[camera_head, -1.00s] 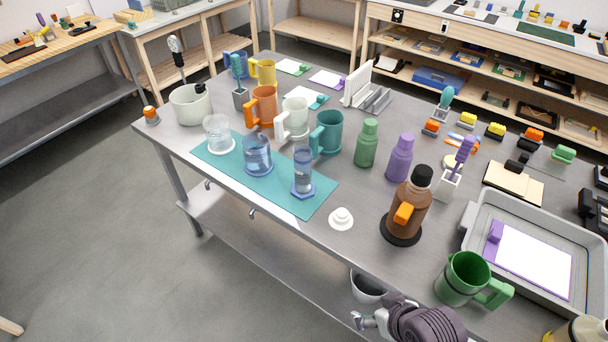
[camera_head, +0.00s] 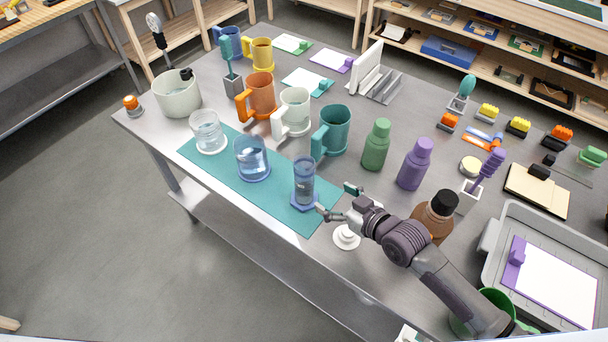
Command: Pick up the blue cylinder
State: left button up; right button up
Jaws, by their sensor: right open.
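The blue cylinder (camera_head: 305,178) is a tall, clear blue vessel with a hexagonal blue foot. It stands upright at the right end of the teal mat (camera_head: 235,177) in the head view. My right gripper (camera_head: 335,200) is open and empty just to the right of the cylinder, with its fingers pointing toward it. A gap seems to separate the fingers from the cylinder; exact contact is hard to judge. My left gripper is not in view.
A blue beaker (camera_head: 252,158) and a clear beaker (camera_head: 208,132) stand on the mat to the left. A teal mug (camera_head: 333,130) is behind the cylinder. A white knobbed disc (camera_head: 347,238) lies under my right gripper. My right arm partly covers the brown bottle (camera_head: 436,214) and green mug (camera_head: 495,303).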

aim_at(310, 188)
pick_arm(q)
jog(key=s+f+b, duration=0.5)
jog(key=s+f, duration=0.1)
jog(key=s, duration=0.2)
pick_arm(e)
jog(key=w+a, duration=0.1)
jog(key=w+a+f, duration=0.2)
jog(key=a, duration=0.1)
jog(key=shift+a+f, duration=0.1)
jog(key=w+f+b, duration=0.1)
jog(key=w+a+b, duration=0.1)
jog(key=b, duration=0.1)
jog(key=shift+w+a+f, duration=0.1)
jog(key=shift+w+f, duration=0.15)
jog(key=shift+f, duration=0.15)
jog(key=b+x, duration=0.3)
jog(key=shift+w+a, duration=0.1)
jog(key=shift+w, duration=0.1)
jog(key=shift+r, duration=0.1)
jog(key=shift+s, duration=0.1)
jog(key=c, duration=0.3)
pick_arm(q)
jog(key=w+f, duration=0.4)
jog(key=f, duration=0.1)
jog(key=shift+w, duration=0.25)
pick_arm(e)
jog(key=c, duration=1.2)
